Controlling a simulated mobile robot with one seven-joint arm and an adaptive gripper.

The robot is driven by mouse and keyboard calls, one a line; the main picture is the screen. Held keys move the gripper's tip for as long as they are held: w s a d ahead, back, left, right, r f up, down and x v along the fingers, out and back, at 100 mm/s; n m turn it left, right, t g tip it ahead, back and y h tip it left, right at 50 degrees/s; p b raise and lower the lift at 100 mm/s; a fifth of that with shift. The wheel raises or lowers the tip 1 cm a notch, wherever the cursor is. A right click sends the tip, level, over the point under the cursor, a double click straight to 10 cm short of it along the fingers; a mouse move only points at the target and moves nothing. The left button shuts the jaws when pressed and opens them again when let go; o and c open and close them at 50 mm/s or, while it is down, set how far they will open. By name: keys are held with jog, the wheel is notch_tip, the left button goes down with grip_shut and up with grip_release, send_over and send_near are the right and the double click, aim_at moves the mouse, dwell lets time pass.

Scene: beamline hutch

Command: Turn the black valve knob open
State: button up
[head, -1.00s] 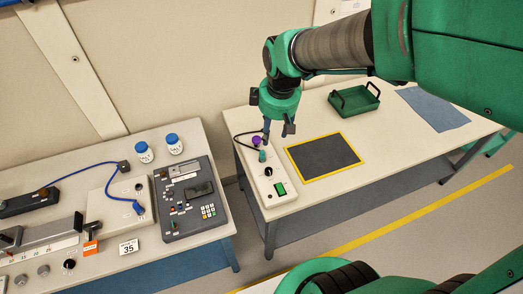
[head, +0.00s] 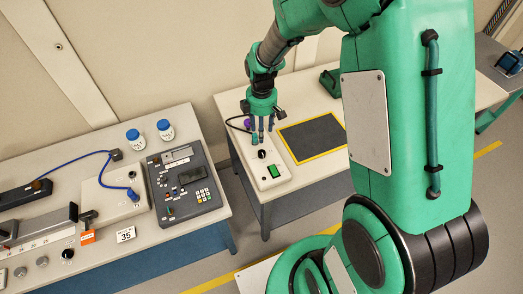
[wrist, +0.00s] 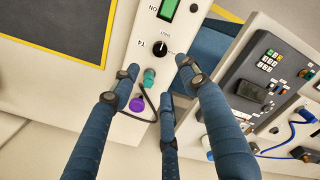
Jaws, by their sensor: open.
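A black knob (head: 262,154) with a pale pointer mark sits on a long white panel box (head: 270,182) on the middle table. A teal fitting (wrist: 149,77) and a purple knob (wrist: 137,104) lie between the fingers.
A green switch (head: 273,170) is in front of the knob. A black cable (wrist: 152,106) loops by the fittings. A yellow-edged dark mat (head: 314,138) lies to the right. The left bench holds a grey control unit (head: 186,178) and two blue-capped jars (head: 165,129).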

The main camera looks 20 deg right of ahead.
aim_at(262, 152)
jog(key=shift+f, duration=0.1)
notch_tip(262, 152, down, 14)
jog(key=shift+r+b, duration=0.2)
jog(key=shift+b, duration=1)
grip_shut()
